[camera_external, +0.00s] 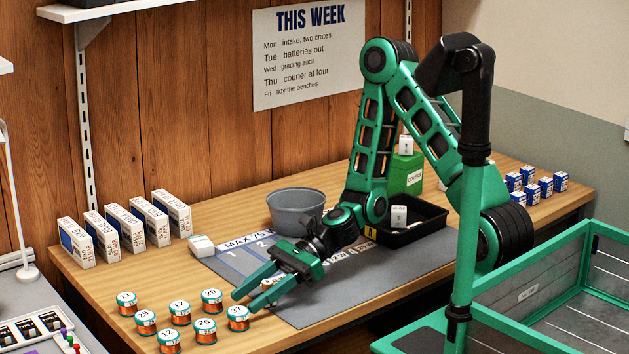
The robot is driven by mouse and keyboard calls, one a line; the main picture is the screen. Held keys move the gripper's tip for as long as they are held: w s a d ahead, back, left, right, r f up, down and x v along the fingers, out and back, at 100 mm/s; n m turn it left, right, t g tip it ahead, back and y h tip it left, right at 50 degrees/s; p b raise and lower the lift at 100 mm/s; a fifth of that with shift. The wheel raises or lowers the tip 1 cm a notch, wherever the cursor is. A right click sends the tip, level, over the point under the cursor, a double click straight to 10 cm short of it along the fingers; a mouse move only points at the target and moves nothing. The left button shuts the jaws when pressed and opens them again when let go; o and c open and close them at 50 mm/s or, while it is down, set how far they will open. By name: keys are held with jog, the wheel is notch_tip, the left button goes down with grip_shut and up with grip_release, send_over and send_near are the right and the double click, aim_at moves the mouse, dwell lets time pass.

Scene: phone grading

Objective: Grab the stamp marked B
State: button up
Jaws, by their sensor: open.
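My gripper (244,302) is green, low over the front left edge of the grey mat (330,305). Its two fingers are apart and point toward the lower left, close to the numbered jars. A small pale and orange thing (269,283) shows partly between or behind the fingers; I cannot tell what it is or whether it is touched. I can make out no stamp with a readable B. A small white block (201,246) lies at the mat's left corner, its marking unreadable.
Several orange numbered jars (180,313) stand left of my gripper. White boxes (150,221) stand in a row behind. A grey bowl (296,208), a black tray (431,216), a green box (406,174) and small blue boxes (545,188) are farther back. A green-framed crate (560,253) is at the right.

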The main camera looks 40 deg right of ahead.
jog(key=shift+c, duration=0.6)
grip_shut()
